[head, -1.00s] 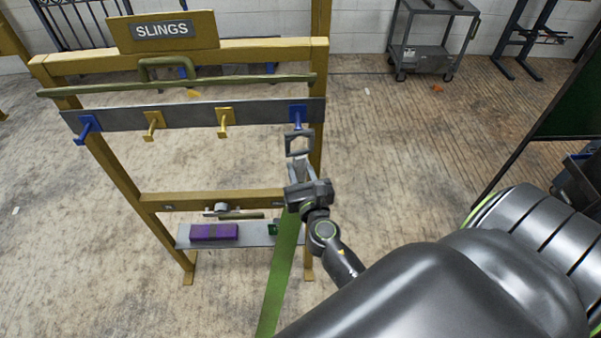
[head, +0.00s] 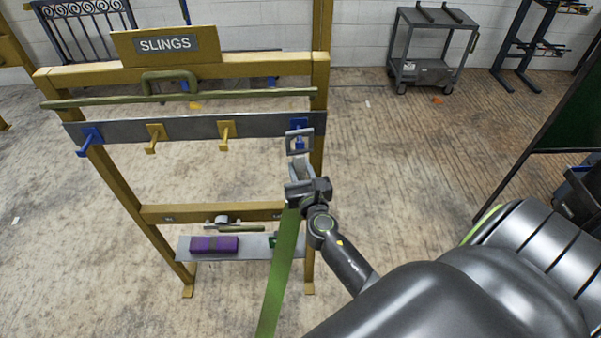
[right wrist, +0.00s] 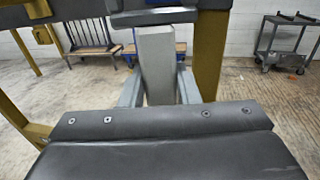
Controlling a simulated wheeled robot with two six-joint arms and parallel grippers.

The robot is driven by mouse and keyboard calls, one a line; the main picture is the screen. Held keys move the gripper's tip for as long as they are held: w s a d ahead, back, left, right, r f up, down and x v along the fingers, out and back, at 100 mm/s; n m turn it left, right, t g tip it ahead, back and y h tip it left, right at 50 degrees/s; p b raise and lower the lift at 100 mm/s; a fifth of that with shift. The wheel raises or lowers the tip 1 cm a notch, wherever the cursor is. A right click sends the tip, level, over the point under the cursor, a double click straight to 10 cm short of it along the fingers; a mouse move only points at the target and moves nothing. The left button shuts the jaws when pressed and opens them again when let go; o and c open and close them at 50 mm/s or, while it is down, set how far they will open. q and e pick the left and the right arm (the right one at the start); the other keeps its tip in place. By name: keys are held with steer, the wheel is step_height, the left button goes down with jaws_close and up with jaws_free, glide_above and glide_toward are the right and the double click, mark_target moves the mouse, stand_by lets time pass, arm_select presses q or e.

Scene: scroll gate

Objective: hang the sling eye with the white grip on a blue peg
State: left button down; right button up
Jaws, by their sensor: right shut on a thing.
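My right gripper (head: 300,182) is shut on the pale grip (right wrist: 157,62) of the sling eye. The eye, a grey square frame (head: 288,142), stands upright above the gripper. In the head view it overlaps the right blue peg (head: 299,142), which shows through its opening; I cannot tell whether the peg passes through or is only behind. A green strap (head: 281,265) hangs below the gripper. The other blue peg (head: 90,140) is at the rail's left end and is empty. In the right wrist view the eye's lower bar (right wrist: 155,17) is at the top. My left gripper is not in view.
Two yellow pegs (head: 154,138) (head: 226,132) sit on the grey rail (head: 190,130) between the blue ones. A yellow post (head: 319,90) stands close right of the eye. A green bar (head: 220,98) runs above the rail. A purple block (head: 214,244) lies on the low shelf.

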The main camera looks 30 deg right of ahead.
steer(key=shift+w+d, duration=0.35)
steer(key=shift+w, duration=0.25)
steer(key=shift+w+d+f+b, duration=0.35)
steer(key=shift+w+f+b, duration=0.1)
steer(key=shift+w, duration=0.1)
steer(key=shift+f, duration=0.15)
steer(key=o, duration=1.1)
steer(key=shift+o, duration=0.6)
steer(key=shift+o, duration=0.9)
